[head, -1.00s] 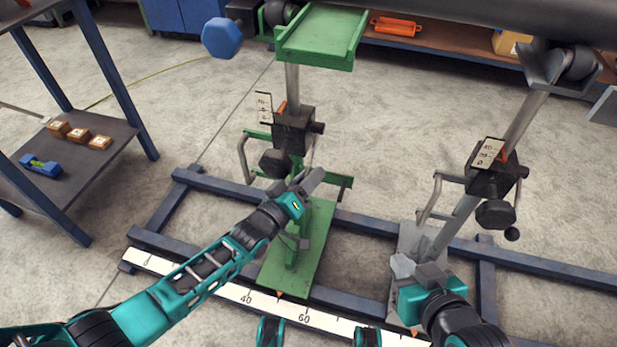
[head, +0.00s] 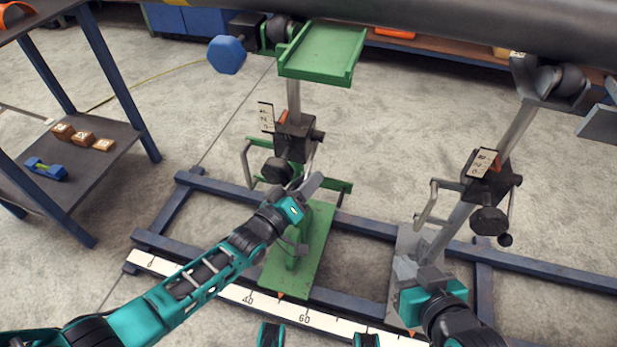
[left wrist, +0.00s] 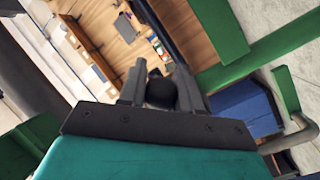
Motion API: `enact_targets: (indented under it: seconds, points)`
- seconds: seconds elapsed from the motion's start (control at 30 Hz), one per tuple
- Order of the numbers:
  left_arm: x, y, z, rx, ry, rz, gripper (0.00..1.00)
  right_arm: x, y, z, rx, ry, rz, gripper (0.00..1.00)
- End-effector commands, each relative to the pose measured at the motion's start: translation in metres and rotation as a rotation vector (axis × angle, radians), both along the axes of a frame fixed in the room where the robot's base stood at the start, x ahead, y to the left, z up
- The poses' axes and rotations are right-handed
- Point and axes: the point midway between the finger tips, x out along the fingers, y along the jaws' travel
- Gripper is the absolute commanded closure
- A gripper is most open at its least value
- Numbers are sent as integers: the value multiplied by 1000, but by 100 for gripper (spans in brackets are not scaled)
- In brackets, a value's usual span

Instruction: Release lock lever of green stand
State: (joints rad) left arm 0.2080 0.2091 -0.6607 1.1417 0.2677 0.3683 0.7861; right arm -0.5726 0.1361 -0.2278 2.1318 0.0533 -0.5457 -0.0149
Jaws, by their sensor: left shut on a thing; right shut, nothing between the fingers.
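The green stand (head: 321,49) stands at the centre of the head view, with a green cradle on top, a grey post and a dark clamp block (head: 293,138). My left gripper (head: 308,186) is at the stand just below the clamp block. In the left wrist view it is shut on a round black knob (left wrist: 161,93), which appears to be the end of the lock lever. In the head view the lever is largely hidden by the fingers. My right gripper (head: 412,267) is shut and empty, low in front of the grey stand (head: 519,130).
A dark pipe (head: 450,27) runs across the top above both stands. A blue frame (head: 375,228) with a white scale (head: 215,289) lies on the floor.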

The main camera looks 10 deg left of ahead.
Motion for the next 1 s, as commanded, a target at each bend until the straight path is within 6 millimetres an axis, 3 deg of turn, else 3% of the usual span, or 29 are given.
enact_targets:
  seconds: [0.27, 0.3, 0.53, 0.83, 1.0]
  points:
    - [-1, -1, 3, -4, -7, -2, 100, -5, -4, -9, -12, 20, -2, 100]
    - [-1, -1, 3, -4, -7, -2, 64, -5, -4, -9, -12, 20, -2, 100]
    - [-1, -1, 2, -3, -5, -2, 42, -5, -3, -8, -11, 21, 1, 100]
    - [-3, 1, 2, -2, -3, -1, 42, -5, -2, -3, -8, 13, 2, 100]
    - [-23, 13, 4, -1, -2, -1, 42, -4, -2, 6, -8, 8, 1, 100]
